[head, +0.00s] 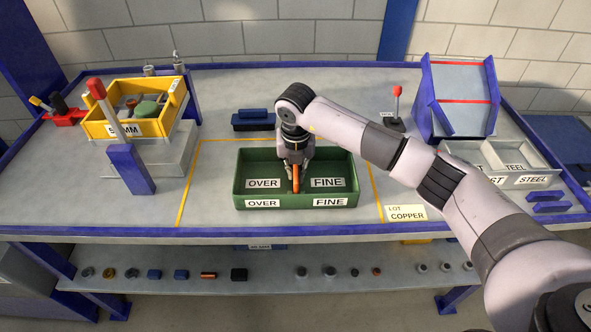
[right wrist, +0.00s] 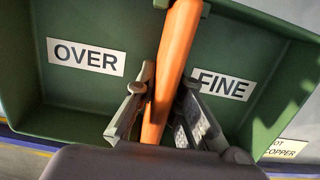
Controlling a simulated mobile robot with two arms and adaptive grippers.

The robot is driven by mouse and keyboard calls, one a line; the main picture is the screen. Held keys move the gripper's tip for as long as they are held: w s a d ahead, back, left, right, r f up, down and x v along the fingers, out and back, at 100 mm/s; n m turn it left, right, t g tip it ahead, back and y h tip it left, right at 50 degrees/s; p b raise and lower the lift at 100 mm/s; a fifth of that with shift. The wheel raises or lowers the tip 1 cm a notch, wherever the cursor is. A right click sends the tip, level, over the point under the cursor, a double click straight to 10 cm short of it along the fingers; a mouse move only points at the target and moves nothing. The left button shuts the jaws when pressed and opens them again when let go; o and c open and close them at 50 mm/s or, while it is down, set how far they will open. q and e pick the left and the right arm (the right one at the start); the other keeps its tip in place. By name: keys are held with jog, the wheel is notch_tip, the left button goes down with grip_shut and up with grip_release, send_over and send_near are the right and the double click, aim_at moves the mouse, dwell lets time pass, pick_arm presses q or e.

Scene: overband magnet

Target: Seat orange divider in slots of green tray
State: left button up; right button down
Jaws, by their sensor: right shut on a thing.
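The green tray (head: 343,201) sits on the grey table, inside yellow lines, with OVER and FINE labels inside and on its front. The orange divider (head: 296,178) is at the middle of the tray, between the two labels; it also shows in the right wrist view (right wrist: 178,55). My right gripper (head: 295,163) reaches down over the tray and is shut on the divider, with one finger on each side. In the right wrist view the divider's far end is close to a green slot piece (right wrist: 161,4) on the tray wall. I cannot tell whether it is fully down in the slots. My left gripper is not in view.
A yellow sieve box (head: 110,128) with a red-tipped lever stands at the left. A blue chute (head: 460,95) and grey STEEL bins (head: 515,180) are at the right. A LOT COPPER card (head: 405,213) lies right of the tray. Table left of the tray is clear.

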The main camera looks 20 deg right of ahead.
jog(key=c, duration=1.6)
grip_release()
jog(key=shift+f, duration=0.1)
jog(key=r, duration=0.4)
jog(key=s+r, duration=0.1)
jog(key=r, duration=0.7)
jog(key=shift+s+a, duration=0.2)
